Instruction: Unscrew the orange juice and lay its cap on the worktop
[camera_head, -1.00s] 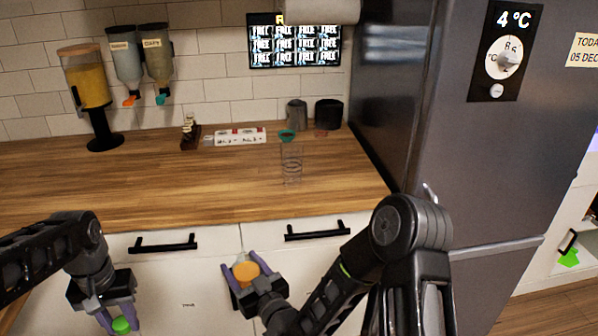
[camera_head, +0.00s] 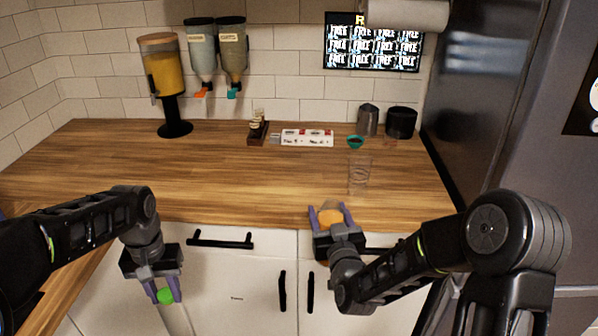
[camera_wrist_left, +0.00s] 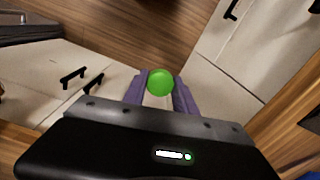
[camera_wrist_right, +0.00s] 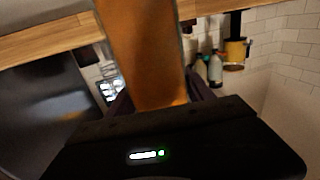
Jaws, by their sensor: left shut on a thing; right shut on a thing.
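The orange juice shows in the head view as a round orange top (camera_head: 331,217) between the fingers of my right gripper (camera_head: 329,211). In the right wrist view its tall orange body (camera_wrist_right: 145,55) rises from the jaws. I cannot tell whether that top is a cap. My right gripper is shut on the juice, in front of the worktop's (camera_head: 215,165) front edge in the picture. My left gripper (camera_head: 166,291) is shut on a pale item with a round green top (camera_wrist_left: 160,82), low in front of the cabinet.
A clear glass (camera_head: 359,175) stands on the worktop behind my right gripper. A teal-rimmed cup (camera_head: 356,142), a red-and-white box (camera_head: 306,138) and a juice dispenser (camera_head: 163,80) stand farther back. The worktop's left and middle are clear. The fridge (camera_head: 490,110) bounds the right.

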